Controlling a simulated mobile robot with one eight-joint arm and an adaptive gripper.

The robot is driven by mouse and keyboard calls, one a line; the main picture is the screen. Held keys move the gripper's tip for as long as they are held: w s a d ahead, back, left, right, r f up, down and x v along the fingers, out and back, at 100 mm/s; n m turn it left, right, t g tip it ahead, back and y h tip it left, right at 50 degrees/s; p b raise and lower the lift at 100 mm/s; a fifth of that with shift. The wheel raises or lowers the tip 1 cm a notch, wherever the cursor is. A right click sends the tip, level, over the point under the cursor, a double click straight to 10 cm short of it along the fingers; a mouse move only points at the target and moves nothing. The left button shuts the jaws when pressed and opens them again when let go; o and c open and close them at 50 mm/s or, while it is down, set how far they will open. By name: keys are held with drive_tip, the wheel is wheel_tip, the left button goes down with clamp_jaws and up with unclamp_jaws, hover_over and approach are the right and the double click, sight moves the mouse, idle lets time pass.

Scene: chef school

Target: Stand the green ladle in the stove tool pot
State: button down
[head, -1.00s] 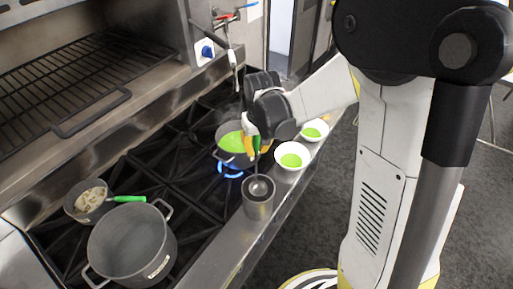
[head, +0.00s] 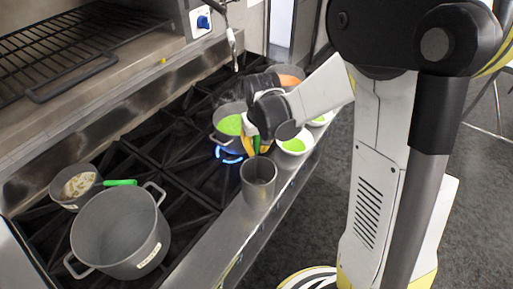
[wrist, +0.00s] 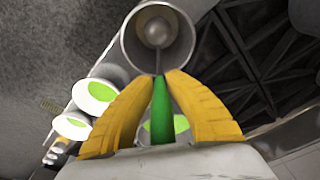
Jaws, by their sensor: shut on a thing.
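The green ladle's handle (head: 257,143) is between the yellow fingers of my gripper (head: 257,149). The wrist view shows my gripper (wrist: 161,78) shut on the green handle (wrist: 161,102). The grey metal tool pot (head: 257,192) stands on the steel ledge at the stove's front. In the wrist view the ladle's metal bowl shows inside the round mouth of the tool pot (wrist: 133,45). In the head view my gripper is just above and behind the pot's rim, and the ladle's lower end is hidden by the pot.
A pan of green soup (head: 229,124) sits over a blue flame behind the tool pot. White bowls of green soup (head: 296,146) stand along the ledge beyond. A large grey pot (head: 120,235) and a small green-handled pan (head: 75,186) are on the left burners.

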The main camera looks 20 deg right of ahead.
drive_tip(key=c, duration=1.3)
unclamp_jaws()
drive_tip(key=shift+c, duration=0.2)
wheel_tip(320, 180, up, 12)
drive_tip(key=s, duration=0.2)
drive_tip(key=s+f+t+b, duration=0.5)
drive_tip(key=s+f+b, duration=0.9)
drive_tip(key=b, duration=0.5)
drive_tip(key=shift+a+f+t, duration=0.25)
drive_tip(key=shift+f+t, duration=0.05)
drive_tip(key=shift+f, duration=0.4)
